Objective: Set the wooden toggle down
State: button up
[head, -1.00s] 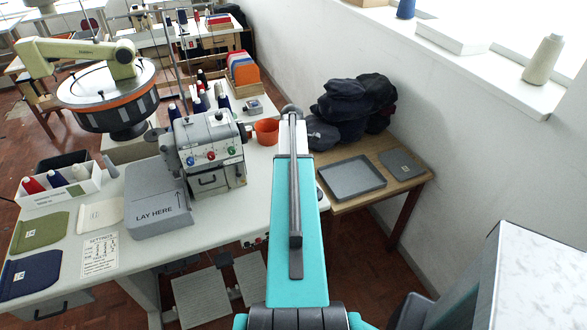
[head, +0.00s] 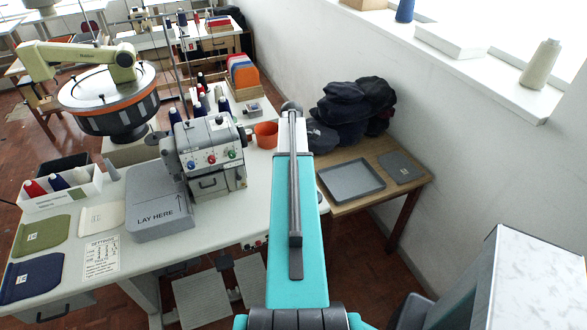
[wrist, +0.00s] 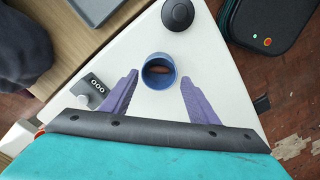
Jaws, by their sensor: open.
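My gripper (wrist: 158,77) is open in the wrist view, its two purple fingers wide apart with nothing held between them. A short blue cup (wrist: 151,81) stands on the white table corner (wrist: 215,62), between and just beyond the fingertips. Its inside looks dark and brownish; I cannot tell whether the wooden toggle lies in it. I cannot make out the toggle anywhere else. In the head view my arm hides the gripper and the blue cup.
A black round knob (wrist: 178,14) and a small grey box (wrist: 92,90) lie near the cup. A black case (wrist: 262,18) is at upper right. In the head view, a grey tray (head: 351,181) sits on the wooden side table, right of the sewing machine (head: 207,157).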

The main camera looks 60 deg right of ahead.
notch_tip(320, 180, up, 4)
jog(key=shift+r+p, duration=0.1)
jog(key=shift+p, duration=0.8)
